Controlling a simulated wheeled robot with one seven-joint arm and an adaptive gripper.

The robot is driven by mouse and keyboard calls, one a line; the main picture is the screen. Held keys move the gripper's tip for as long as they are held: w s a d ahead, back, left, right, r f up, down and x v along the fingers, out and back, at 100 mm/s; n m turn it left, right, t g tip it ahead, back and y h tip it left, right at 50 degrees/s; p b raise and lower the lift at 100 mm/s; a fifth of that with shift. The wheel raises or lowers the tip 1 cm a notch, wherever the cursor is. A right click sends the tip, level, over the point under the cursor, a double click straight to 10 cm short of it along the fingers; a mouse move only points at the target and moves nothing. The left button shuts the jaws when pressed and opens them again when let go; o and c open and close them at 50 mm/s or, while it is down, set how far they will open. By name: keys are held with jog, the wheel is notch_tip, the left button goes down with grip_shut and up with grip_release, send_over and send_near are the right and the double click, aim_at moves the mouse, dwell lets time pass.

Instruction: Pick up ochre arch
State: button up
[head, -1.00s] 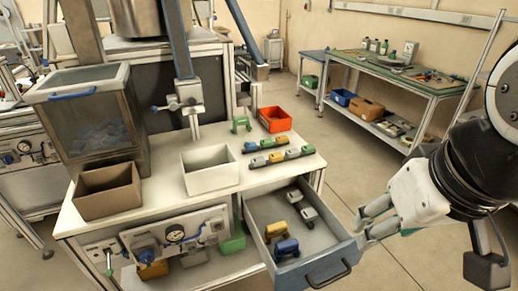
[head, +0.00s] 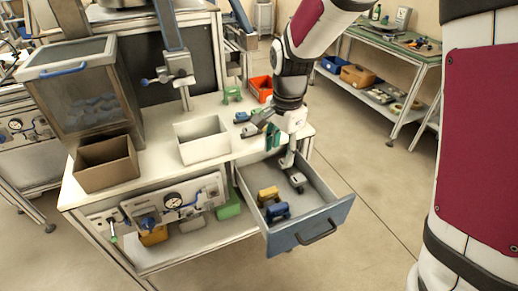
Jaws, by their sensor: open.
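An ochre block (head: 267,194) lies in the open drawer (head: 334,216), at its left side; its shape is too small to tell surely as an arch. A second ochre piece, seen earlier further back in the drawer, is now hidden behind my gripper. My gripper (head: 288,160) points down over the back part of the drawer, its fingers open. The fingertips are close to a grey block (head: 297,181); I cannot tell whether they touch anything.
A blue block (head: 278,211) lies in front of the ochre block. On the bench stand a white box (head: 203,152), a brown box (head: 108,178), a green arch (head: 232,94) and an orange bin (head: 260,84). The drawer walls surround the blocks.

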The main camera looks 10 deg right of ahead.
notch_tip(320, 180, down, 7)
jog(key=w+a+m, duration=0.2)
jog(key=w, duration=0.1)
send_over(269, 191)
jog(key=shift+m+g, duration=0.3)
jog(key=shift+g, duration=0.1)
jog(key=f, duration=0.7)
jog(key=shift+s+a+f+p, duration=0.1)
jog(key=shift+s+f+p, duration=0.15)
jog(key=shift+p, duration=0.15)
jog(key=shift+w+f+p, duration=0.15)
jog(key=shift+f+p, duration=0.05)
jog(key=shift+f, duration=1.35)
jog(key=shift+w+f+p, duration=0.15)
jog(key=shift+f, duration=1.4)
jog(key=shift+c, duration=0.3)
grip_shut()
